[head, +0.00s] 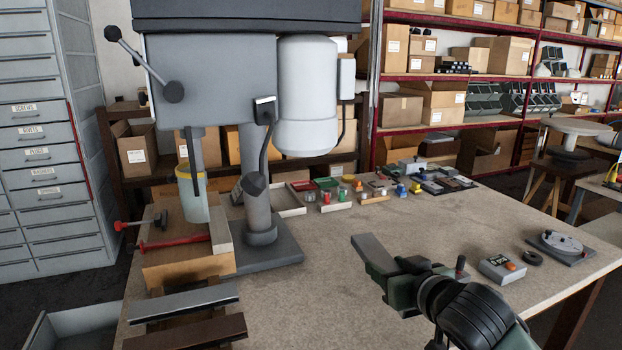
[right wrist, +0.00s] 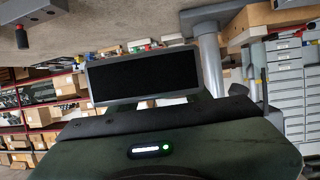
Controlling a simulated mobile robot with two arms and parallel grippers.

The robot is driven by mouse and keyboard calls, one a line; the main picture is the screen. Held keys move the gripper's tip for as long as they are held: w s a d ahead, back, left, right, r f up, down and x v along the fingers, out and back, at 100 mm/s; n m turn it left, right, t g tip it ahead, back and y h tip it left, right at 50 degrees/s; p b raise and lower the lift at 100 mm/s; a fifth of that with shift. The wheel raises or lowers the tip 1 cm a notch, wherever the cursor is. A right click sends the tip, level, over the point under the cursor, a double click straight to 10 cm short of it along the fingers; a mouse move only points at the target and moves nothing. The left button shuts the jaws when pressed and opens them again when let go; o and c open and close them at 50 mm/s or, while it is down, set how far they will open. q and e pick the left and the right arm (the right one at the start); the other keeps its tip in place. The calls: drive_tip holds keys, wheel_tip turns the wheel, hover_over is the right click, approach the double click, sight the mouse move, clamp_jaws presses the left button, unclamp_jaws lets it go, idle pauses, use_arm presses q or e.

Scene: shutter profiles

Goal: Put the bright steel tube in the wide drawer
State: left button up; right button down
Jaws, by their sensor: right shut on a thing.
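My right gripper (head: 385,282) is shut on a grey steel tube (head: 372,254) and holds it over the right half of the bench. In the right wrist view the tube (right wrist: 88,86) shows its rectangular, dark hollow end. It looks like the bright steel tube. An open grey drawer (head: 50,335) shows at the lower left, cut off by the frame edge; I cannot tell its full width. My left gripper is not in view.
A grey profile (head: 183,303) and a brown profile (head: 190,332) lie at the bench's left. The drill press (head: 258,215) stands behind them. The middle of the bench (head: 330,270) is clear.

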sight(379, 250)
drive_tip(key=s+d+r+m+h, duration=0.1)
drive_tip(key=s, duration=0.2)
drive_tip(key=s+h, duration=0.1)
drive_tip(key=s, duration=0.2)
drive_tip(key=s+d+r+m+h, duration=0.1)
drive_tip(key=s, duration=0.2)
drive_tip(key=shift+s+d+r+m, duration=0.3)
drive_tip(key=shift+s+d, duration=0.05)
drive_tip(key=shift+w, duration=0.1)
drive_tip(key=w+a+n+y, duration=0.1)
drive_tip(key=w, duration=0.2)
drive_tip(key=w+a+f+n+y, duration=0.1)
drive_tip(key=w, duration=0.2)
drive_tip(key=w+a+f+n+y, duration=0.1)
drive_tip(key=w+a, duration=0.1)
drive_tip(key=w, duration=0.2)
drive_tip(key=shift+w, duration=0.1)
drive_tip(key=shift+n+y, duration=0.4)
drive_tip(key=shift+y, duration=0.3)
drive_tip(key=w, duration=0.3)
drive_tip(key=w+d, duration=0.1)
drive_tip(key=shift+w+f, duration=0.3)
drive_tip(key=shift+w, duration=0.05)
drive_tip(key=w+d, duration=0.2)
drive_tip(key=w, duration=0.1)
drive_tip(key=w+d, duration=0.1)
drive_tip(key=shift+w+r, duration=0.15)
drive_tip(key=shift+w, duration=0.1)
